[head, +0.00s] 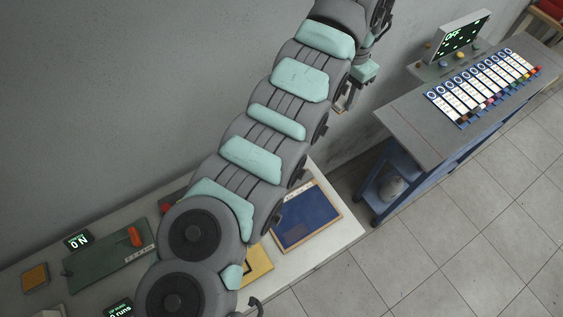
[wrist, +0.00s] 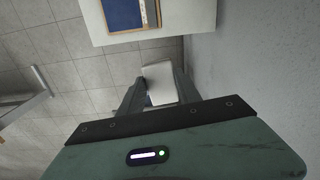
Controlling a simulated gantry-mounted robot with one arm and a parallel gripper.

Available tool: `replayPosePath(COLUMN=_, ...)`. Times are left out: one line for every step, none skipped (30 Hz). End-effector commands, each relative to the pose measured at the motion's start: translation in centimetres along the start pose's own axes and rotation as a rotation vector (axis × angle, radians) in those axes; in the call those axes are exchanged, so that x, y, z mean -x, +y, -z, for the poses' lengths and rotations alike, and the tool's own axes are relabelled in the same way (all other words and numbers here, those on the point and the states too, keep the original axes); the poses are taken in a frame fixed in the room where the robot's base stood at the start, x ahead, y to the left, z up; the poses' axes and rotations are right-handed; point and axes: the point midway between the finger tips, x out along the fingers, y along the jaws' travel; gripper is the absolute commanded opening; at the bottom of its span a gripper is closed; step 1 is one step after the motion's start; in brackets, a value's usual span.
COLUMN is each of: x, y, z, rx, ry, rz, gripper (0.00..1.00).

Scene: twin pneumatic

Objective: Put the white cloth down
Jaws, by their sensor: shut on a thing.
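My gripper (wrist: 160,94) is shut on the white cloth (wrist: 159,78), which shows as a pale flat piece between the two fingers in the wrist view. The cloth is held in the air, over the floor beside the white table's end and close to the grey wall. In the head view my gripper (head: 342,103) hangs at the far end of my arm, between the white table and the blue cart. I cannot make out the cloth clearly in the head view.
The white table (head: 336,229) carries a blue panel (head: 307,216) and a green board (head: 105,262); my arm hides part of it. A blue cart (head: 405,130) at right bears a row of labelled cards (head: 483,85) and a screen (head: 460,37). A greyish lump (head: 392,188) sits on its lower shelf.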

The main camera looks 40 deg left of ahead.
Motion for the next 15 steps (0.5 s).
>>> replayPosePath(x=-3.7, y=-2.6, z=-1.7, rx=-0.006, ry=0.000, rz=-0.001, gripper=0.08)
replayPosePath(x=-4.6, y=-3.9, z=-2.6, rx=-0.018, ry=0.001, rz=0.000, gripper=0.08)
replayPosePath(x=-5.8, y=-5.6, z=-3.8, rx=-0.031, ry=0.002, rz=0.001, gripper=0.08)
replayPosePath(x=-6.6, y=-6.7, z=-4.6, rx=-0.040, ry=0.003, rz=0.002, gripper=0.08)
replayPosePath(x=-7.4, y=-7.8, z=-5.5, rx=-0.049, ry=0.003, rz=0.003, gripper=0.08)
replayPosePath(x=-8.3, y=-9.1, z=-6.6, rx=-0.060, ry=0.003, rz=0.004, gripper=0.08)
replayPosePath(x=-8.9, y=-9.9, z=-7.3, rx=-0.069, ry=0.002, rz=0.004, gripper=0.08)
replayPosePath(x=-9.5, y=-10.6, z=-8.0, rx=-0.076, ry=0.001, rz=0.003, gripper=0.08)
replayPosePath(x=-10.2, y=-11.4, z=-8.9, rx=-0.085, ry=0.000, rz=0.002, gripper=0.08)
replayPosePath(x=-10.6, y=-11.9, z=-9.4, rx=-0.091, ry=-0.001, rz=0.002, gripper=0.08)
replayPosePath(x=-10.9, y=-12.4, z=-9.9, rx=-0.096, ry=-0.002, rz=0.002, gripper=0.08)
replayPosePath(x=-11.3, y=-12.9, z=-10.4, rx=-0.101, ry=-0.003, rz=0.002, gripper=0.08)
replayPosePath(x=-11.4, y=-13.2, z=-10.7, rx=-0.105, ry=-0.004, rz=0.002, gripper=0.08)
replayPosePath(x=-11.6, y=-13.4, z=-11.0, rx=-0.109, ry=-0.004, rz=0.002, gripper=0.08)
replayPosePath(x=-11.9, y=-13.6, z=-11.2, rx=-0.111, ry=-0.005, rz=0.002, gripper=0.08)
